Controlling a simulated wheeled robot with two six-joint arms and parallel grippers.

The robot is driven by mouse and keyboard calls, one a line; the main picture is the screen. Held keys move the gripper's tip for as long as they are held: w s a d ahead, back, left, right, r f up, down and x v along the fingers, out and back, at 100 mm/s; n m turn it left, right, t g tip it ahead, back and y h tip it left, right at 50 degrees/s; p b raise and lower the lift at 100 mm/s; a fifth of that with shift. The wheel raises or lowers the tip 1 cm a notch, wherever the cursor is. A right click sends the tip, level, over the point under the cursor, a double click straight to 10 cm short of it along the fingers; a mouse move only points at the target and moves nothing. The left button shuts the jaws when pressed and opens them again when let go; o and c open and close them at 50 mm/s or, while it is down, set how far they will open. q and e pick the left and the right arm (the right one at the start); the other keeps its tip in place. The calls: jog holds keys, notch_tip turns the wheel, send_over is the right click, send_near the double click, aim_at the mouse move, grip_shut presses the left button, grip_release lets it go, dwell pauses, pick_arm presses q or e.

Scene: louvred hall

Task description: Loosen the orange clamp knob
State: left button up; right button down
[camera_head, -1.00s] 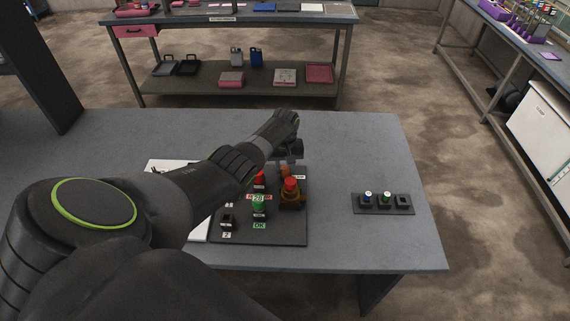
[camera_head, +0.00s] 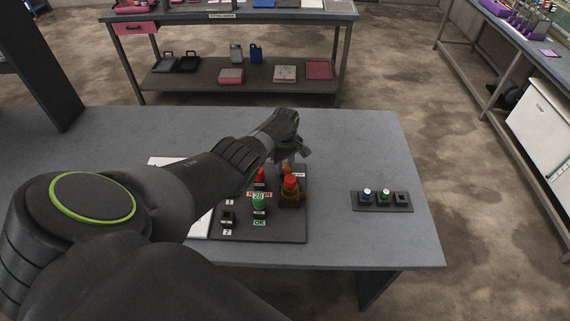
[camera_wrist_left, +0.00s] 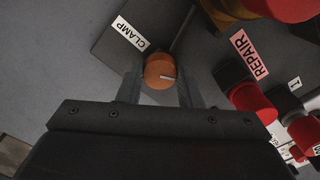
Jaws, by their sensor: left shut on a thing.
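The orange clamp knob (camera_wrist_left: 158,67) shows in the left wrist view between the two fingers of my left gripper (camera_wrist_left: 159,84). In the head view the knob (camera_head: 286,168) is partly covered by my left gripper (camera_head: 288,158), which reaches down from above. The knob sits on the dark panel (camera_head: 285,233) on the table. My right gripper is not in view.
A red button (camera_head: 260,177) and a green button (camera_head: 259,204) are to the left. A small dark block (camera_head: 370,204) with several sockets is on the right of the grey table (camera_head: 360,140).

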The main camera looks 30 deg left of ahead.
aim_at(285, 167)
pick_arm(q)
jog(key=shift+w+r, duration=0.1)
jog(key=o, duration=1)
jog(key=shift+c, duration=0.2)
jog(key=shift+r+b, duration=0.5)
jog(key=shift+r, duration=0.8)
notch_tip(285, 167, up, 15)
jog(key=b, duration=0.2)
jog(key=shift+f, duration=0.15)
